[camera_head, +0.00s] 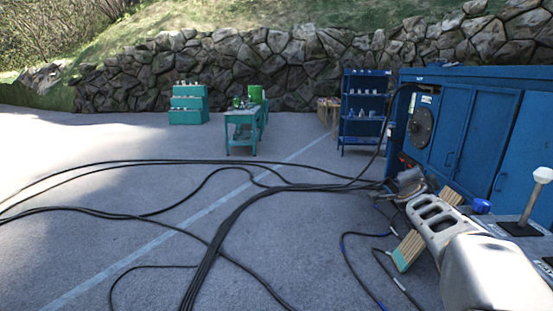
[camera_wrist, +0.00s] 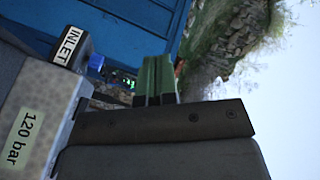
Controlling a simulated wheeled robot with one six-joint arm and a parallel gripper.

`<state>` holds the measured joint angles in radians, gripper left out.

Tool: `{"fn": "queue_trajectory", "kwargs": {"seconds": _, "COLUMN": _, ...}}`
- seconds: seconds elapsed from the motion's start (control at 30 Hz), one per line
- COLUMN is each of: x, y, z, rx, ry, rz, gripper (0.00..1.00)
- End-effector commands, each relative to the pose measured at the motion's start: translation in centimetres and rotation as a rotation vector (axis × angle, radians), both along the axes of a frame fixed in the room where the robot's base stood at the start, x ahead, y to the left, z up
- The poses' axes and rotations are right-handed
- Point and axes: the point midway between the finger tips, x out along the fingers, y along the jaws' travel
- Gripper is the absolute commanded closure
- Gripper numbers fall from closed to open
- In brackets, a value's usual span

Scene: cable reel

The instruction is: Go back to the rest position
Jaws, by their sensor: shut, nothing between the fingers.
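My gripper (camera_wrist: 157,62) shows in the wrist view with its two green fingers together and nothing between them. Its dark body lies below them. In the head view my arm reaches in from the lower right toward the side of the blue cabinet (camera_head: 476,130); the fingers are not clear there. The blue cabinet also shows in the wrist view (camera_wrist: 125,25), behind the fingers. A round dark disc (camera_head: 422,126) sits on the cabinet's side, with a black cable running from near it to the ground.
Black cables (camera_head: 225,225) spread over the pavement. A blue shelf (camera_head: 363,105), a green workbench (camera_head: 241,124) and teal steps (camera_head: 188,104) stand near the stone wall (camera_head: 290,65). In the wrist view, a grey block labelled "120 bar" (camera_wrist: 38,115) and an "INLET" label (camera_wrist: 70,42) are close at left.

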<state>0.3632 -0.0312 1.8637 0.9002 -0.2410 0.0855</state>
Motion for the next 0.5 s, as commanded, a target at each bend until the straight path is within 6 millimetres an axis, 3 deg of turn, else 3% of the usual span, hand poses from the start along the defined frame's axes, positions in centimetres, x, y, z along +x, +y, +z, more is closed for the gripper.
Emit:
{"fn": "queue_trajectory", "kwargs": {"seconds": 0.03, "x": -0.3, "y": 3.3, "z": -2.3, "rx": -0.03, "ry": 0.128, "rz": 0.146, "gripper": 1.0}}
{"fn": "queue_trajectory", "kwargs": {"seconds": 0.1, "x": -1.6, "y": 7.7, "z": -5.7, "rx": -0.073, "ry": 0.315, "rz": 0.338, "gripper": 1.0}}
{"fn": "queue_trajectory", "kwargs": {"seconds": 0.2, "x": -5.4, "y": 12.8, "z": -10.6, "rx": -0.134, "ry": 0.575, "rz": 0.571, "gripper": 1.0}}
{"fn": "queue_trajectory", "kwargs": {"seconds": 0.3, "x": -10.4, "y": 16.4, "z": -14.5, "rx": -0.199, "ry": 0.817, "rz": 0.759, "gripper": 1.0}}
{"fn": "queue_trajectory", "kwargs": {"seconds": 0.5, "x": -20.4, "y": 19.6, "z": -19.6, "rx": -0.333, "ry": 1.198, "rz": 0.99, "gripper": 1.0}}
